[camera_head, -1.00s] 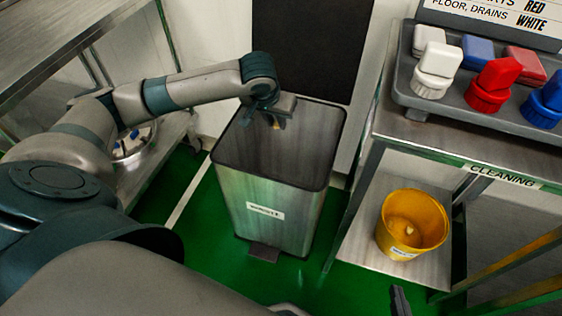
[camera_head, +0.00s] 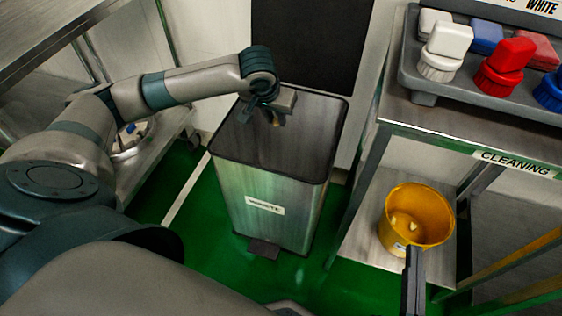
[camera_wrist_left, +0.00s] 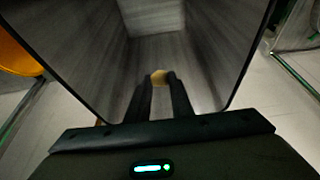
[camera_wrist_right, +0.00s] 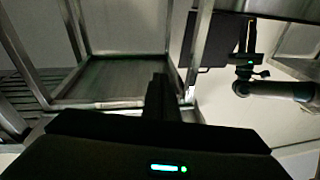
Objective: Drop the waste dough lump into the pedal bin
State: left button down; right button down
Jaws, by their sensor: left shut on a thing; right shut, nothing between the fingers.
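The pedal bin (camera_head: 266,205) is a tall steel box with its top open and a pedal at the floor. My left gripper (camera_head: 277,120) reaches over its opening from the left, pointing down. In the head view the lump is mostly hidden by the fingers. My right gripper (camera_head: 412,262) is shut and empty, low in front of the yellow bucket.
A yellow bucket (camera_head: 432,215) with small pale pieces inside stands on the lower shelf at right. Above it, a grey tray (camera_head: 424,98) holds white, red and blue brushes. A steel table (camera_head: 40,45) stands at left. Green floor lies around the bin.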

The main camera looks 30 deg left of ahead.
pick_arm(q)
jog(key=shift+f+b, duration=0.25)
jog(key=shift+b, duration=0.05)
pick_arm(e)
jog(key=shift+s+a+r+t+y, duration=0.1)
jog(key=shift+s+r+t+y, duration=0.15)
jog(key=shift+r+t, duration=0.35)
jog(key=shift+s+r+t+y, duration=0.15)
jog(key=shift+s+r+t, duration=0.2)
jog(key=shift+r, duration=0.5)
pick_arm(q)
jog(key=c, duration=1.5)
grip_release()
jog(key=shift+r, duration=0.15)
jog(key=shift+s+r, duration=0.1)
jog(key=shift+r, duration=0.05)
jog(key=shift+s+r, duration=0.1)
jog(key=shift+r, duration=0.15)
jog(key=p+v, duration=0.5)
jog(key=v, duration=1.1)
jog(key=shift+r, duration=0.1)
pick_arm(e)
jog(key=s+d+f+g+h, duration=0.1)
jog(key=d+f+g, duration=0.1)
jog(key=f+g, duration=0.3)
jog(key=s+d+f+g+h, duration=0.1)
jog(key=f+g, duration=0.4)
jog(key=f, duration=0.6)
jog(key=shift+d+h, duration=0.5)
jog(key=shift+h, duration=0.3)
